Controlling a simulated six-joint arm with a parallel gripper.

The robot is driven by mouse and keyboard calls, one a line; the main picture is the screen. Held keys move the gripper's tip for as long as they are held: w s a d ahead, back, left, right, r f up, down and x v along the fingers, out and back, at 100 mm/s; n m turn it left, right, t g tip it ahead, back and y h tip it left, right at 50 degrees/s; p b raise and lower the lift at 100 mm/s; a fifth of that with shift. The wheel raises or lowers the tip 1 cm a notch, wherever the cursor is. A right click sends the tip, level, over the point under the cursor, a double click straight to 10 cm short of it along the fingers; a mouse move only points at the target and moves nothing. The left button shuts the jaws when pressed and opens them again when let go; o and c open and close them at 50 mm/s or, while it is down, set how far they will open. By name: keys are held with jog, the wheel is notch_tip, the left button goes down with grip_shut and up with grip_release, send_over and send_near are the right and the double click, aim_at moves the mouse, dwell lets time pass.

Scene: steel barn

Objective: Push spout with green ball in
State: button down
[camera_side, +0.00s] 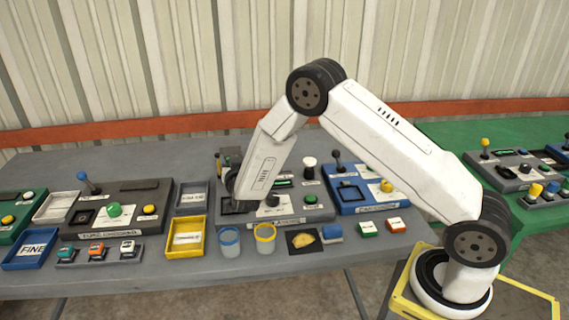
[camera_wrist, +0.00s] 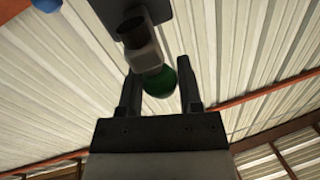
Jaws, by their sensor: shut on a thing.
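In the wrist view, a green ball (camera_wrist: 159,84) sits between the two dark fingers of my gripper (camera_wrist: 161,92), which is shut on it. A grey blocky spout (camera_wrist: 144,55) with a dark round part runs up from the ball to a dark plate (camera_wrist: 132,12). In the side view, my white arm ends low at the left part of the middle grey console (camera_side: 322,213). A dark upright part (camera_side: 229,158) shows just left of the arm there. The fingers and the held ball are hidden by my arm in that view.
A blue console (camera_side: 348,207) with a lever stands right of the middle one. Another console (camera_side: 141,223) with a green knob (camera_side: 113,210) is at left. A yellow tray (camera_side: 185,251) and two cups (camera_side: 230,245) stand in front. The corrugated wall is behind.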

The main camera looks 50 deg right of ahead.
aim_at(230, 154)
jog(key=shift+d, duration=0.1)
dwell(0.6)
jog(key=shift+d+x, duration=0.25)
jog(key=shift+x, duration=1.4)
jog(key=shift+s+r, duration=0.1)
jog(key=shift+s, duration=0.05)
jog(key=shift+c, duration=1.3)
grip_release()
jog(key=v, duration=0.7)
jog(key=shift+s+a, duration=0.2)
jog(key=shift+s, duration=0.15)
